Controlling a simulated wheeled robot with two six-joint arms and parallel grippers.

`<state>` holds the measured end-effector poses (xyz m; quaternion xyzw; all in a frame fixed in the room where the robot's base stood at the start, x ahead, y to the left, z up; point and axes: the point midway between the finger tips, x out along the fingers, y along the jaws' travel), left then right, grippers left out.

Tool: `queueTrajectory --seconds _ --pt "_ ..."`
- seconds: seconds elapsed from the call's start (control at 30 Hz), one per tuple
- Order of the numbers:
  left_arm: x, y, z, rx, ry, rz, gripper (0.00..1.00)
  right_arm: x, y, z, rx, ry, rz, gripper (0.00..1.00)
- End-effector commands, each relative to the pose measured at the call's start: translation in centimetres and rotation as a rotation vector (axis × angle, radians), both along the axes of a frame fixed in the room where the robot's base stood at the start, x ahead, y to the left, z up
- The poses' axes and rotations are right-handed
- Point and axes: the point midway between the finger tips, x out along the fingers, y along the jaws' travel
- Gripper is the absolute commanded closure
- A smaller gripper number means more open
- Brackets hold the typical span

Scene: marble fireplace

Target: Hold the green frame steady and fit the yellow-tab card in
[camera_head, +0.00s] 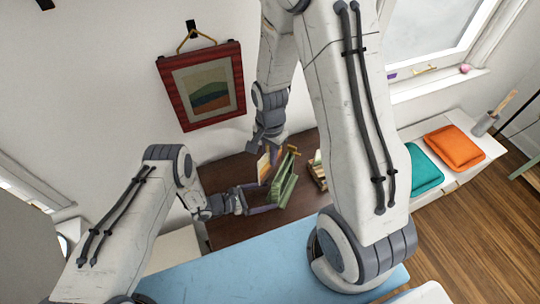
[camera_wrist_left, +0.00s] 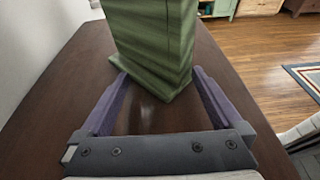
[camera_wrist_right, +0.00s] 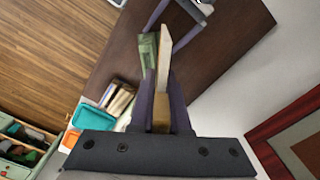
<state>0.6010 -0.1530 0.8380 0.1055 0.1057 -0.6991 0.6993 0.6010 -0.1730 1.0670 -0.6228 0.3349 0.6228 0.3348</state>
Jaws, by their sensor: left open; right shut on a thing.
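The green frame (camera_head: 283,184) stands upright on the dark brown table. My left gripper (camera_head: 262,194) is low beside it; in the left wrist view its open fingers (camera_wrist_left: 160,72) lie either side of the frame's base (camera_wrist_left: 158,45). I cannot tell whether they touch it. My right gripper (camera_head: 270,154) is above the table, shut on the pale card (camera_wrist_right: 174,62), whose yellow tab (camera_wrist_right: 161,115) is between the fingers. In the right wrist view the frame (camera_wrist_right: 148,50) is just left of the card, and they look apart. The card (camera_head: 264,165) also shows left of the frame in the head view.
The dark table (camera_head: 222,230) has bare room around the frame. Several books (camera_head: 317,170) stand to the frame's right. A red-framed picture (camera_head: 203,85) hangs on the wall behind. Teal (camera_head: 423,168) and orange (camera_head: 454,146) cushions lie on a white bench at right.

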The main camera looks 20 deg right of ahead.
Motion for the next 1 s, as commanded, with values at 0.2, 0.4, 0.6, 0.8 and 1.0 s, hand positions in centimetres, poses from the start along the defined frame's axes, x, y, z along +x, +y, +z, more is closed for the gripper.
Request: queueTrajectory --seconds 0.2,0.4,0.6,0.8,1.0 --pt "-0.03 -0.88 -0.29 0.000 -0.001 0.000 0.00 0.00 0.00 0.00 0.000 0.000 0.000 1.00" --pt "0.01 -0.90 -0.29 0.000 0.000 0.001 0.00 0.00 0.00 0.00 0.000 0.000 0.000 1.00" --pt "0.02 -0.89 -0.27 0.000 0.000 0.001 0.57 0.00 0.00 0.00 0.000 0.000 0.000 1.00" --pt "0.03 -0.89 -0.27 0.000 -0.001 0.001 1.00 0.00 0.00 0.01 0.000 0.000 0.000 1.00" --pt "0.02 -0.89 -0.26 0.000 -0.001 0.000 1.00 0.00 0.00 0.01 0.000 0.000 0.000 1.00"
